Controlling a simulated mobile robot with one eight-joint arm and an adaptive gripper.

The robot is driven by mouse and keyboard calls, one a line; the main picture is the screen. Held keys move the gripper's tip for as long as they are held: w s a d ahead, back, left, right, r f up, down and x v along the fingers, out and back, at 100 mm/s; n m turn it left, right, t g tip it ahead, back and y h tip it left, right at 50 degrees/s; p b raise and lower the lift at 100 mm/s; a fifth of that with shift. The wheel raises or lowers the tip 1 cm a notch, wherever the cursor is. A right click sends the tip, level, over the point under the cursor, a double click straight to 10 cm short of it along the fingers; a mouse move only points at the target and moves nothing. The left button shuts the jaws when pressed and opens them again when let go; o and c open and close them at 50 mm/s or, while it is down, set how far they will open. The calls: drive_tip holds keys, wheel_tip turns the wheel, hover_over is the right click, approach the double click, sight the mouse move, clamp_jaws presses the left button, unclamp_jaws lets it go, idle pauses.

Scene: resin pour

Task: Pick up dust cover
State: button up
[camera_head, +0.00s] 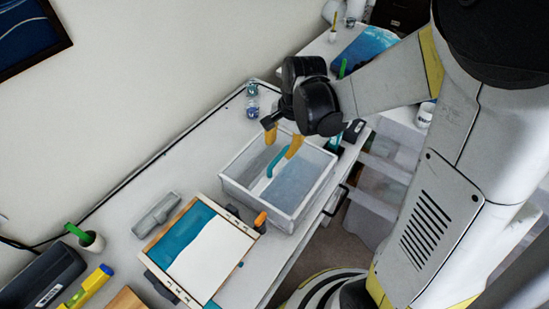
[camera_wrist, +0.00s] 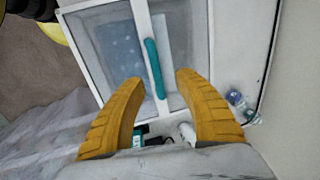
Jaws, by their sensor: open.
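The dust cover (camera_head: 296,207) is a clear box with a pale frame and a teal handle (camera_head: 278,162) along a bar on its top. It stands on the white table. My gripper (camera_head: 282,148) is open above the cover, with its yellow fingers pointing down near the handle. In the wrist view, the teal handle (camera_wrist: 154,68) lies between and beyond the two fingertips (camera_wrist: 160,80), and the cover's pale frame (camera_wrist: 112,3) shows around it. Nothing is held. I cannot tell whether the fingers touch the handle.
A framed board with teal and white areas (camera_head: 215,250) lies left of the cover, with an orange-handled tool (camera_head: 260,220) beside it. A grey tray (camera_head: 157,213), a yellow level (camera_head: 88,287) and small bottles (camera_head: 252,108) are on the table. The wall runs behind.

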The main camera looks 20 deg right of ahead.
sight(280, 155)
drive_tip(key=f, duration=0.2)
drive_tip(key=f+b, duration=0.1)
drive_tip(key=f, duration=0.2)
drive_tip(key=shift+w+f+b, duration=0.3)
drive_tip(key=shift+w+f, duration=0.05)
drive_tip(key=shift+f, duration=0.05)
drive_tip(key=shift+r, duration=0.1)
clamp_jaws()
